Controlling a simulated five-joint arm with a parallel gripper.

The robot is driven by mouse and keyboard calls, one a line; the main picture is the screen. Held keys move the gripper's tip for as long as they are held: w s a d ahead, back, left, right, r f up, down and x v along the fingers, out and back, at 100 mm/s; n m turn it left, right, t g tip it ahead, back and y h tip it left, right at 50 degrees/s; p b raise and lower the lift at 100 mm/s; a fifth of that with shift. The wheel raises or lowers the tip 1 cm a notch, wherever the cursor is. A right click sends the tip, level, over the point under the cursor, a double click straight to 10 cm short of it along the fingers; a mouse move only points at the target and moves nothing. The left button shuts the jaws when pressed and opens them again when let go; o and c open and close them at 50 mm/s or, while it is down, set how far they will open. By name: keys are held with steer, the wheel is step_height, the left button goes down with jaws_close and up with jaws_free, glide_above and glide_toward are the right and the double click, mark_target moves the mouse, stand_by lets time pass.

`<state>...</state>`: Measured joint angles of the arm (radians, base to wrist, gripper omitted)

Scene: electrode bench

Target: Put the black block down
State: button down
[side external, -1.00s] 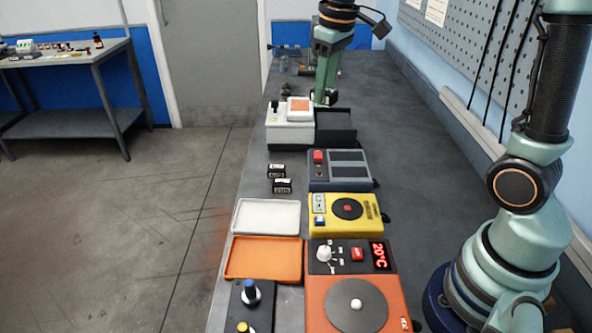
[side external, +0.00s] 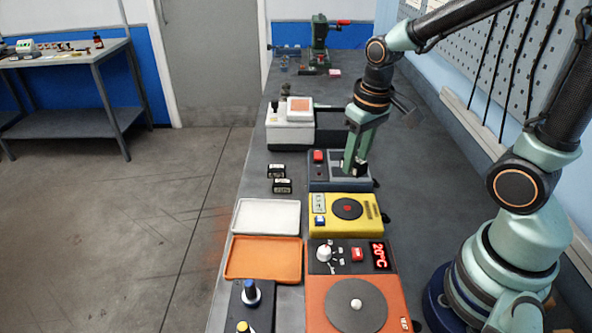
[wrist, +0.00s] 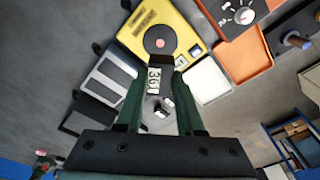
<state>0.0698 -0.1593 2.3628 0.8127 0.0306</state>
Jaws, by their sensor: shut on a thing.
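My gripper (side external: 354,172) is shut on a black block (side external: 361,168) with a white label. In the side view they overlap the right part of the blue-grey device (side external: 318,184), which has a red button and grey panels. The block's height above it is hard to tell. In the wrist view the held block (wrist: 154,80) shows its label between the fingertips of my gripper (wrist: 160,84). Two other black blocks with white labels, a rear one (side external: 276,171) and a front one (side external: 282,186), stand on the bench left of the device.
A yellow device (side external: 375,212) with a black disc stands nearer the camera. A white tray (side external: 240,218) and an orange tray (side external: 233,270) lie to its left, an orange hotplate (side external: 318,296) in front. A white machine (side external: 290,136) stands behind. The bench's right side is mostly clear.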

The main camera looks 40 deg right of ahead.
mark_target(347, 208)
step_height(347, 208, down, 10)
steer(key=shift+f, duration=0.2)
stand_by(0.3)
steer(key=shift+f, duration=0.15)
steer(key=c, duration=0.5)
jaws_free()
steer(key=r, duration=0.4)
steer(key=s+r, duration=0.1)
steer(key=r, duration=0.7)
steer(key=shift+s+r, duration=0.15)
steer(key=shift+s, duration=0.05)
steer(key=r+t, duration=0.1)
steer(key=r, duration=0.1)
steer(key=a+r+t, duration=0.1)
steer(key=r, duration=0.2)
steer(key=a+r+n+t, duration=0.1)
steer(key=r+t, duration=0.1)
steer(key=r, duration=0.1)
steer(key=shift+s+r, duration=0.2)
steer(key=shift+s, duration=0.2)
